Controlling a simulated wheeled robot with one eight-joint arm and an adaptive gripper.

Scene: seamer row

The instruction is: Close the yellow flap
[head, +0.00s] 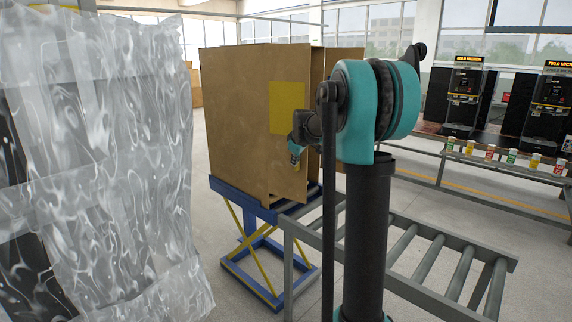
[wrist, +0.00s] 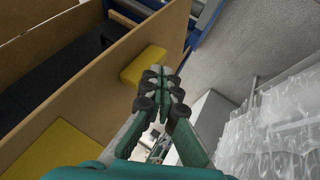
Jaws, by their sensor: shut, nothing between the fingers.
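A large brown cardboard box (head: 238,110) stands on a blue lift table. A yellow square patch (head: 287,108) is on its near brown panel, close to the panel's right edge. My gripper (head: 295,158) is small and partly hidden by my arm, in front of that panel just below the patch. In the wrist view my gripper (wrist: 163,76) is shut and empty. A yellow piece (wrist: 143,66) on a brown panel (wrist: 95,85) lies just beside the fingertips; contact cannot be told. Another yellow area (wrist: 50,153) shows at lower left. The box's dark inside shows beyond the panel.
The blue lift table (head: 262,211) adjoins a grey roller conveyor (head: 425,255). Crumpled clear plastic wrap (head: 100,150) fills the left and also shows in the wrist view (wrist: 275,125). A bench (head: 505,165) with machines and small cans is at right. Bare floor lies between.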

